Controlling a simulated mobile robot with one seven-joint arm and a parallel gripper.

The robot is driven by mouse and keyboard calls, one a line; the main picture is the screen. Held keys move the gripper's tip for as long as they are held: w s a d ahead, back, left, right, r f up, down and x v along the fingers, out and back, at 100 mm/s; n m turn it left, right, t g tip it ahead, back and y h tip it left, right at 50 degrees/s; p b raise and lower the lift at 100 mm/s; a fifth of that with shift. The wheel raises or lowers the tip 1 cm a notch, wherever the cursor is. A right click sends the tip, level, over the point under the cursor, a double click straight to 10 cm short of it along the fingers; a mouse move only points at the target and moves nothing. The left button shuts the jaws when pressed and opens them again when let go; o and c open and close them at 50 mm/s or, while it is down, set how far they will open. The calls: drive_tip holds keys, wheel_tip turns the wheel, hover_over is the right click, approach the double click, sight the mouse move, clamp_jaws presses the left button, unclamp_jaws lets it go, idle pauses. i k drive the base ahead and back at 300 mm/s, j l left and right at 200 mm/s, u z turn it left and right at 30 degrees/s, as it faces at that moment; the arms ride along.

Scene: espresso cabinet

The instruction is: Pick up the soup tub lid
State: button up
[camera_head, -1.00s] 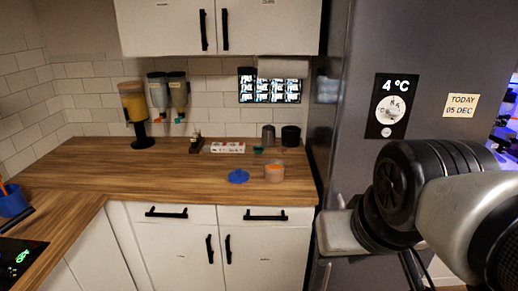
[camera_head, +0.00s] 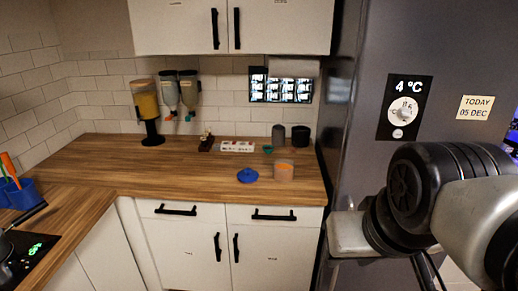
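A small round blue lid with a knob on top, the soup tub lid (camera_head: 248,175), lies flat on the wooden counter near its front edge. An orange-filled tub (camera_head: 284,171) stands just right of it, apart from it. My arm is at the right of the picture, in front of the fridge, well away from the lid. My gripper's fingers do not show clearly; only arm links are in view.
The wooden counter (camera_head: 200,180) is clear left of the lid. Behind stand a white box (camera_head: 238,146), a grey cup (camera_head: 278,135) and a black cup (camera_head: 300,136). A juice dispenser (camera_head: 147,107) stands further left. The grey fridge (camera_head: 440,45) bounds the right.

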sight(248, 176)
drive_tip(key=i+j+u, duration=0.1)
drive_tip(key=i+j, duration=0.15)
drive_tip(key=i, duration=0.2)
drive_tip(key=i+j+u, duration=0.1)
drive_tip(key=i+j, duration=0.15)
drive_tip(key=i, duration=0.15)
drive_tip(key=i+j+u, duration=0.15)
drive_tip(key=i, duration=0.3)
drive_tip(key=i+j+u, duration=0.1)
drive_tip(key=i, duration=0.35)
drive_tip(key=j, duration=0.1)
